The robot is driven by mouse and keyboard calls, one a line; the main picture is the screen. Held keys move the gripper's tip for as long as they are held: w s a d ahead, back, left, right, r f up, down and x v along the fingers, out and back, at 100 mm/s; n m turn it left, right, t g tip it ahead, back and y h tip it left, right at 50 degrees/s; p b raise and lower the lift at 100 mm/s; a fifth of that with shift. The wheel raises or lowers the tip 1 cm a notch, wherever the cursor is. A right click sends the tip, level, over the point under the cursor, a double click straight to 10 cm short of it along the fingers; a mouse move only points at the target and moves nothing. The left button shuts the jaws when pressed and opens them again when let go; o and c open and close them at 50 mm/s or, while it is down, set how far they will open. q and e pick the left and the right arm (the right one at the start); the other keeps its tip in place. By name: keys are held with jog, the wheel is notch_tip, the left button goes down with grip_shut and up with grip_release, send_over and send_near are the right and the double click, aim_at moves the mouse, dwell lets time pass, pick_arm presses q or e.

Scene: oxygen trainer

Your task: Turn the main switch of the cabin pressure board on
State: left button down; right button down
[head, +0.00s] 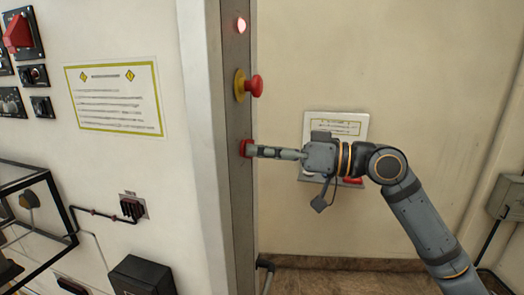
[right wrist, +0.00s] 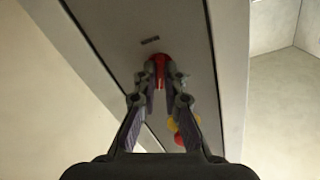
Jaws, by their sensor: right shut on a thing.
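A red knob (head: 244,148) sits on the grey metal post (head: 236,195), low on its face. I take it for the main switch, but no label is readable. My right gripper (head: 252,151) reaches it from the right. In the right wrist view, the fingers (right wrist: 160,82) are shut on the red knob (right wrist: 159,59), one on each side. They hide part of it, so I cannot tell its turn position. A small dark label (right wrist: 150,40) is beside the knob. My left gripper is not in view.
A red mushroom button on a yellow base (head: 255,86) juts from the post above my gripper. A white panel on the back wall (head: 350,125) is behind my right arm. The left wall holds a notice (head: 115,96) and a large red switch (head: 17,33).

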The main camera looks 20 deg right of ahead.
jog(key=shift+m+p, duration=0.35)
jog(key=shift+m, duration=1.85)
jog(key=c, duration=1.4)
grip_release()
jog(key=shift+c, duration=0.2)
